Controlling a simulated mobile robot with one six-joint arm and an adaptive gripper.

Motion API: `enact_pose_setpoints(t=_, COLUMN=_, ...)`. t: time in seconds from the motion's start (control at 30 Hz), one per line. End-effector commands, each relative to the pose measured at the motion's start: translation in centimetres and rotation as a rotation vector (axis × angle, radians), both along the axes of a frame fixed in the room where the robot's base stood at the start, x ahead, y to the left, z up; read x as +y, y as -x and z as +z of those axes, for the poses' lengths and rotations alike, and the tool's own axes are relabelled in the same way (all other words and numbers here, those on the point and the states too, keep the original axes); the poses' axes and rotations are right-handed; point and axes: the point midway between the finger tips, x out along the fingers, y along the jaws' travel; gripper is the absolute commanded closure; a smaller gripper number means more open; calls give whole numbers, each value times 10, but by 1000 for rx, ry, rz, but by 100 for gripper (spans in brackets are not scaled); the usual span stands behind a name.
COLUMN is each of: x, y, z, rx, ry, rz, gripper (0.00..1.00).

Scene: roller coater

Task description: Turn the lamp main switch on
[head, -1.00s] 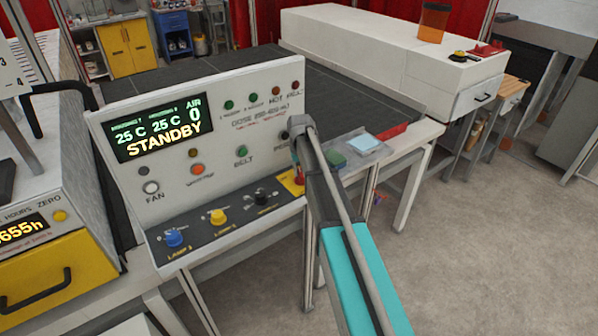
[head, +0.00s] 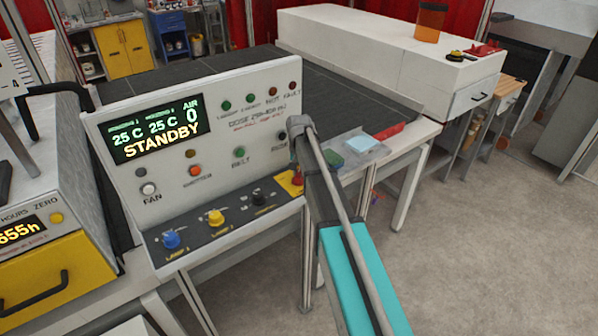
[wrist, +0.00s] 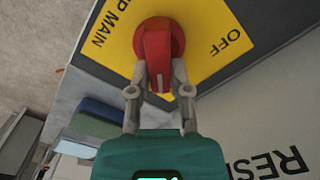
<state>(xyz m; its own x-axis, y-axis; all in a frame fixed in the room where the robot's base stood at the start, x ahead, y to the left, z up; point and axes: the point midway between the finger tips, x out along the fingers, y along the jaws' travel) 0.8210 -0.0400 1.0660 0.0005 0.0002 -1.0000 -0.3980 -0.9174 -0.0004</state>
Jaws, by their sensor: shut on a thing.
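The lamp main switch is a red rotary knob (wrist: 156,45) on a yellow plate (wrist: 207,20) in the wrist view. The plate reads "OFF" and part of "MAIN", upside down. My gripper (wrist: 160,75) is shut on the knob's red handle, one finger on each side. In the head view the knob (head: 297,180) shows small at the right end of the panel's lower ledge, partly behind my arm. My fingers are mostly hidden there. The handle lies roughly in line with my gripper in the wrist view; its exact setting is hard to tell.
The white control panel (head: 215,150) shows "STANDBY" on its display (head: 155,132). Blue (head: 171,240), yellow (head: 216,218) and black (head: 258,196) knobs sit left of the switch. A green block (head: 331,158) and a pale blue pad (head: 361,144) lie right of the panel.

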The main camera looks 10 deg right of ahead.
Motion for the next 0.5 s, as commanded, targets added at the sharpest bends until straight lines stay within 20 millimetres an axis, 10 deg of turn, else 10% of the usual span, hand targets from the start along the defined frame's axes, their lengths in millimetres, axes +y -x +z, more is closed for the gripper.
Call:
enact_pose_setpoints(t=0.13, x=0, y=1, z=0, rx=2, ry=-1, rz=-1, gripper=100)
enact_pose_setpoints(t=0.17, x=0, y=1, z=0, rx=2, ry=-1, rz=-1, gripper=73)
enact_pose_setpoints(t=0.33, x=0, y=1, z=0, rx=2, ry=-1, rz=0, gripper=41)
enact_pose_setpoints(t=0.5, x=0, y=0, z=0, rx=1, ry=0, rz=0, gripper=40)
